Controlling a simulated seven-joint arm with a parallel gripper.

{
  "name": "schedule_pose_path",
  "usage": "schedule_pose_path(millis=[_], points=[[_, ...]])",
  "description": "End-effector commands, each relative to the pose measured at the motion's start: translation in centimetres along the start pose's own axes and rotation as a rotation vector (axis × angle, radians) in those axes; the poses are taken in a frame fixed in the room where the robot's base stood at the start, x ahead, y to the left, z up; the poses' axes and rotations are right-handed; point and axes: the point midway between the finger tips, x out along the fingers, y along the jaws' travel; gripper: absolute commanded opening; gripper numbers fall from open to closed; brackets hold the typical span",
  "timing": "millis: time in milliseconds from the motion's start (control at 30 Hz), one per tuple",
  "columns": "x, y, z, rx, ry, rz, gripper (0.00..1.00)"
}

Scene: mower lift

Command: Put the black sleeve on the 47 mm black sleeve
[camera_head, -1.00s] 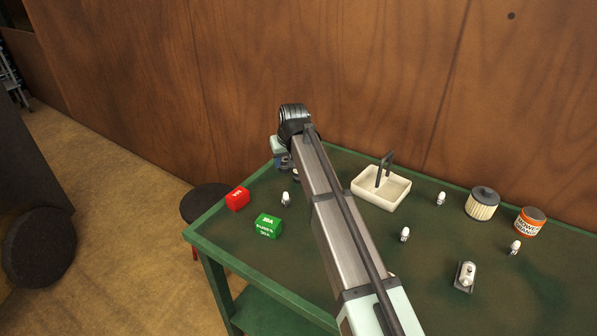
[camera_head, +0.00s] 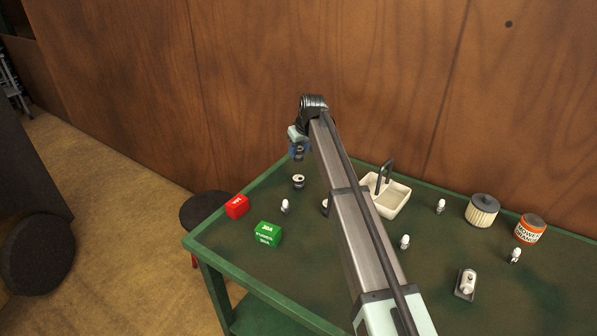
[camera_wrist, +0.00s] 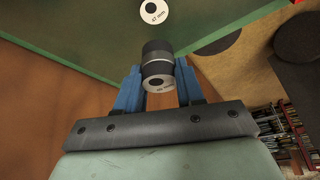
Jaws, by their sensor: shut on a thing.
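My gripper (camera_wrist: 160,90) has its blue fingers shut on the black sleeve (camera_wrist: 156,52), a short dark cylinder with a pale, labelled end. The label is too small to read surely. In the head view the held sleeve (camera_head: 298,153) hangs under my gripper (camera_head: 298,146), above the table. The 47 mm black sleeve (camera_head: 298,182) stands on the green table below it, apart from it. In the wrist view its white face marked 47 mm (camera_wrist: 154,12) shows at the top edge, beyond the held sleeve.
A red box (camera_head: 237,206), a green box (camera_head: 267,234) and a small white plug-like piece (camera_head: 285,206) stand left of my arm on the table (camera_head: 235,282). A white tray (camera_head: 399,193) stands to the right. Another round piece (camera_head: 325,206) is partly hidden by my arm.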

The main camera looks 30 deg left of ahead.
Motion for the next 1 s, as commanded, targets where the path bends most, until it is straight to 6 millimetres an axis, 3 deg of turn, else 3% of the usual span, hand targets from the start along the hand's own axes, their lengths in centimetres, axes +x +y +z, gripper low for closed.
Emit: schedule_pose_path(millis=[200,633,1000], points=[[3.2,0.0,1.4,0.001,0.000,0.000,0.00],[6.8,0.0,2.9,0.002,0.000,0.000,0.00],[7.3,0.0,3.0,0.002,0.001,0.000,0.00]])
